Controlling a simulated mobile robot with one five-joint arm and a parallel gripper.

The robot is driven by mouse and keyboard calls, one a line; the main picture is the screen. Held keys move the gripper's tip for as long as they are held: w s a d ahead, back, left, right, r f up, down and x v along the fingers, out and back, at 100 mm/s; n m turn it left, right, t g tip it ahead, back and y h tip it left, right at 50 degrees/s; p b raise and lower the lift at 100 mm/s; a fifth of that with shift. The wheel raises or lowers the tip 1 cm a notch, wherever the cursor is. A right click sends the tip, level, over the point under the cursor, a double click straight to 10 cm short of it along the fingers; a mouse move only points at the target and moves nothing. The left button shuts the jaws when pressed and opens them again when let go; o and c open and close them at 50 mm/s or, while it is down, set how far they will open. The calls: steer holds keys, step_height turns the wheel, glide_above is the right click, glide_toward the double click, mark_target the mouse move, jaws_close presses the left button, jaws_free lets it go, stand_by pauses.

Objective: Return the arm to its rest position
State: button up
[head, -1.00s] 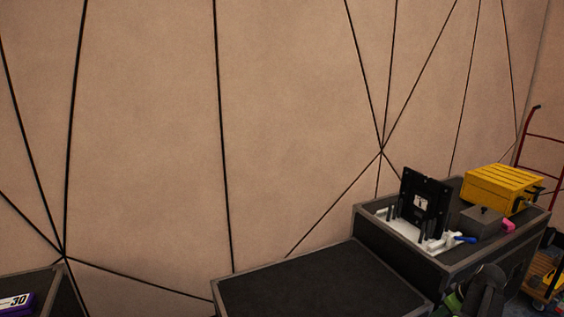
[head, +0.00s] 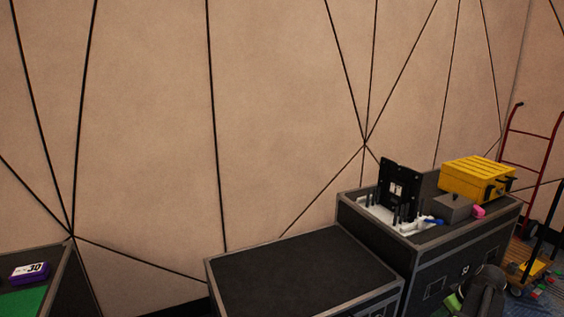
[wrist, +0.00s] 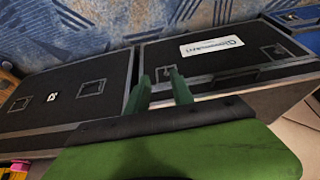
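My gripper (wrist: 158,75) shows in the wrist view with two green fingers. They stand apart with a gap between them, and nothing is held. Behind the fingers in that view are black flight cases (wrist: 215,62) with grey edges, some distance away. In the head view a dark and green part of my arm shows at the bottom right, in front of the cases. The fingertips cannot be made out clearly there.
A low black case (head: 300,270) stands at the centre. A taller case (head: 440,262) to its right carries a black panel device (head: 400,188), a grey box (head: 452,208) and a yellow box (head: 478,178). A purple timer (head: 30,271) lies at the left. A red hand truck (head: 530,140) stands far right.

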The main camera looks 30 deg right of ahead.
steer(key=w+a+f+g, duration=0.1)
steer(key=w+a, duration=0.7)
steer(key=a, duration=0.3)
steer(key=w+a+g+y, duration=0.1)
steer(key=w+a, duration=0.7)
steer(key=a, duration=0.4)
steer(key=w+a+f+g, duration=0.1)
steer(key=w+a, duration=0.6)
steer(key=a, duration=0.4)
steer(key=w+a, duration=0.2)
steer(key=a, duration=2.2)
step_height(320, 180, down, 10)
steer(key=s+g+b, duration=0.2)
steer(key=s+b, duration=0.1)
steer(key=b, duration=0.7)
step_height(320, 180, up, 27)
steer(key=p, duration=2.7)
steer(key=shift+d+h, duration=0.2)
steer(key=shift+h, duration=0.2)
steer(key=shift+w, duration=0.1)
steer(key=shift+o, duration=0.4)
